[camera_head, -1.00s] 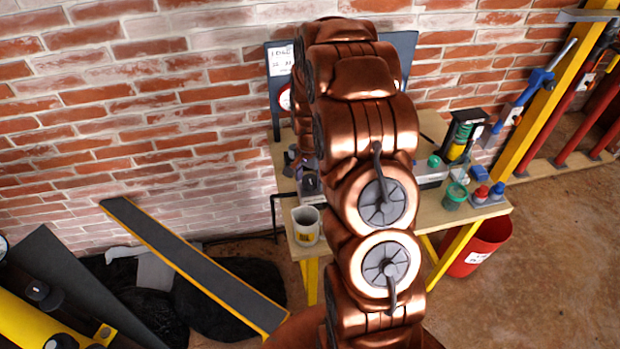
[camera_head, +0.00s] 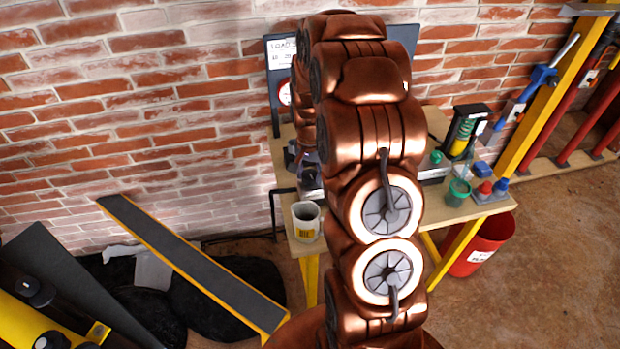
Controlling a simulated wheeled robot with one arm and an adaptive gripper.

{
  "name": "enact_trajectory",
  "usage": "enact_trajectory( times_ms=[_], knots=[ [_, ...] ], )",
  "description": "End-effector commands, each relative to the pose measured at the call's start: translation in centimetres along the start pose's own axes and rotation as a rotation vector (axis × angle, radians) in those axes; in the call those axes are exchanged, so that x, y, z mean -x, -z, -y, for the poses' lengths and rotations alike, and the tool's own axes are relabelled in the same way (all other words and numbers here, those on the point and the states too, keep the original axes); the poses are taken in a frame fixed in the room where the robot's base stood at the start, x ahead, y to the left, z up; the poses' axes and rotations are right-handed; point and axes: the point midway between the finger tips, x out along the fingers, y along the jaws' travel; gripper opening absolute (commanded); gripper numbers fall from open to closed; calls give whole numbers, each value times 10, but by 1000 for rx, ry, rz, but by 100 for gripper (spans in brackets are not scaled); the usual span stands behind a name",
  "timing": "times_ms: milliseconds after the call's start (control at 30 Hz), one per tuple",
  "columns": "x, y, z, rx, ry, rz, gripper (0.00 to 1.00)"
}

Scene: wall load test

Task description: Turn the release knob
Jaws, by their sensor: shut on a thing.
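My copper arm rises through the middle of the view and bends over the workbench (camera_head: 440,212). It covers much of the bench top and of the dark upright panel (camera_head: 401,40) behind. The arm's far end comes down on the left side of the bench. Only a small dark part of my gripper (camera_head: 307,168) shows there, low over the bench top. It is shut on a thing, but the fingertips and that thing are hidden. I cannot make out the release knob. A round gauge with a red rim (camera_head: 284,92) partly shows on the panel.
A pale mug (camera_head: 306,222) stands at the bench's front left. A green cup (camera_head: 458,193), small red and blue items and a black-and-yellow tool (camera_head: 462,133) stand at the right. A red bin (camera_head: 480,247) is on the floor. A yellow-edged ramp (camera_head: 195,262) leans at the left.

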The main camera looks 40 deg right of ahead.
Motion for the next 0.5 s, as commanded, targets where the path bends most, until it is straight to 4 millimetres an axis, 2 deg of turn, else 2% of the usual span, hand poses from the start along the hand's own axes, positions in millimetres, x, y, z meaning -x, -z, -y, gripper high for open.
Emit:
enact_trajectory(
  times_ms=[33,500],
  knots=[
    [-6,1,1,39,3,-4,12],
    [-5,0,1,482,1,-3,12]
  ],
)
